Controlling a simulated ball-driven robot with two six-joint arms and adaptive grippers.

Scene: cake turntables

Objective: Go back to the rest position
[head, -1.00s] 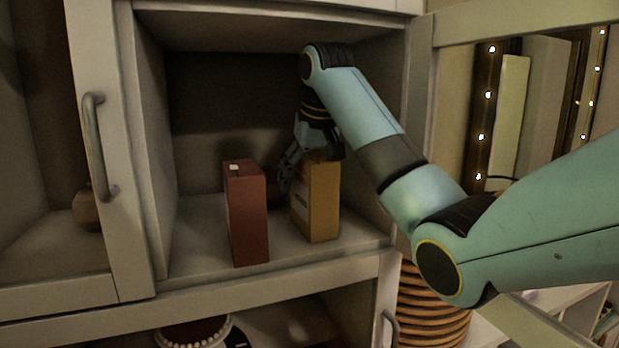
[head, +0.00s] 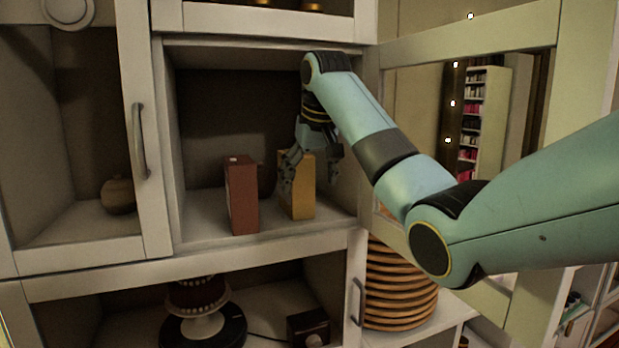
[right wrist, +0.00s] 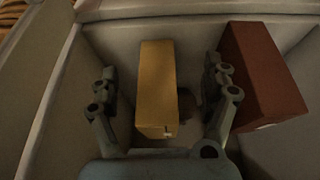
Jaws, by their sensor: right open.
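My right gripper (head: 311,168) is open inside the upper cabinet compartment. A yellow box (head: 299,195) stands upright on the compartment floor. In the head view, the gripper's fingers overlap the box's upper part. The right wrist view shows the yellow box (right wrist: 158,88) between the two spread fingers of the gripper (right wrist: 163,92), with a visible gap on each side. A dark red box (head: 242,197) stands upright to the left of the yellow one. It also shows in the right wrist view (right wrist: 262,75), beyond one finger. My left gripper is not in view.
An open cabinet door (head: 470,48) is at the right, behind my arm. A closed door with a handle (head: 140,140) is at the left.

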